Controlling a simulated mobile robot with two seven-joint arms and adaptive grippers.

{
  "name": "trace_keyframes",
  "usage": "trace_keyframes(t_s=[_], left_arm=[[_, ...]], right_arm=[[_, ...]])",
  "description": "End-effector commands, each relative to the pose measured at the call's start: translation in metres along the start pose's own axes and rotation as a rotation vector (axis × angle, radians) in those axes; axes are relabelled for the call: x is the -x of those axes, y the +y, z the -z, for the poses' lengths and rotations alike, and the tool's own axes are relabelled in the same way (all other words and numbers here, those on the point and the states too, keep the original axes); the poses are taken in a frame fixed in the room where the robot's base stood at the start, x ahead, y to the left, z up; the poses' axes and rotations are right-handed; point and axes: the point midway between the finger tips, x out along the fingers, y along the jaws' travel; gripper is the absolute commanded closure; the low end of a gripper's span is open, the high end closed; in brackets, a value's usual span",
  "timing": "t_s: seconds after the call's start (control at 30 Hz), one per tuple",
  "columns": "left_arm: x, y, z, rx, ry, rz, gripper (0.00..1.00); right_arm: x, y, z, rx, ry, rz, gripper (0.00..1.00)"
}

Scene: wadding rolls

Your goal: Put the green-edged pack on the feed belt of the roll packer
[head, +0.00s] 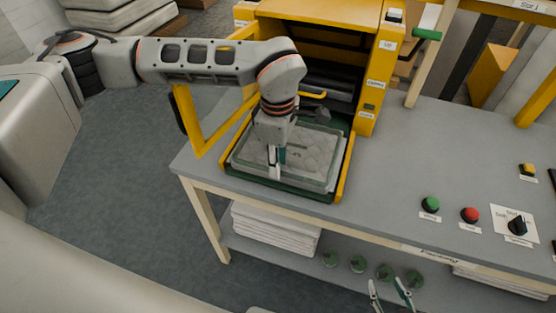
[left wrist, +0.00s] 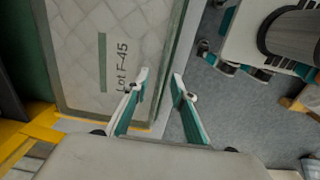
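The green-edged pack (head: 315,152), pale and quilted, lies flat on the dark green feed belt (head: 268,184) of the yellow roll packer (head: 372,80), between its yellow side rails. The pack also shows in the left wrist view (left wrist: 85,65), with a green stripe and the print "Lot F-45". My left gripper (head: 276,164) points down at the pack's near part. In the left wrist view its fingers (left wrist: 161,80) stand apart on either side of the pack's edge; contact cannot be told. My right gripper (head: 386,283) is open and empty at the bottom, in front of the table.
The grey table (head: 420,150) is clear right of the packer up to a green button (head: 431,204), a red button (head: 470,214) and a black knob (head: 516,225). White folded packs (head: 275,230) and several green discs lie on the shelf below. A yellow frame stands left of the belt.

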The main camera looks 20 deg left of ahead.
Motion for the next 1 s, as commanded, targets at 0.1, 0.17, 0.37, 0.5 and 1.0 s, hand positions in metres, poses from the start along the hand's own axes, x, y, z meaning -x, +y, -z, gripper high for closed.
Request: trace_keyframes(t_s=[0.1, 0.17, 0.37, 0.5, 1.0], left_arm=[[-0.001, -0.001, 0.000, 0.000, 0.001, 0.003, 0.75], [-0.001, -0.001, 0.000, 0.000, 0.001, 0.003, 0.75], [0.010, -0.001, 0.000, 0.001, 0.000, 0.002, 0.75], [0.033, 0.001, 0.000, 0.001, 0.000, -0.003, 0.75], [0.123, 0.001, 0.000, 0.001, 0.001, -0.001, 0.75]], right_arm=[[0.000, 0.000, 0.000, 0.000, 0.000, 0.000, 0.60], [0.000, 0.000, 0.000, 0.000, 0.000, 0.000, 0.60], [0.004, 0.001, 0.007, 0.001, 0.002, -0.001, 0.60], [0.003, 0.001, 0.006, 0.000, 0.003, -0.001, 0.60], [0.000, 0.000, -0.001, 0.000, -0.002, 0.000, 0.60]])
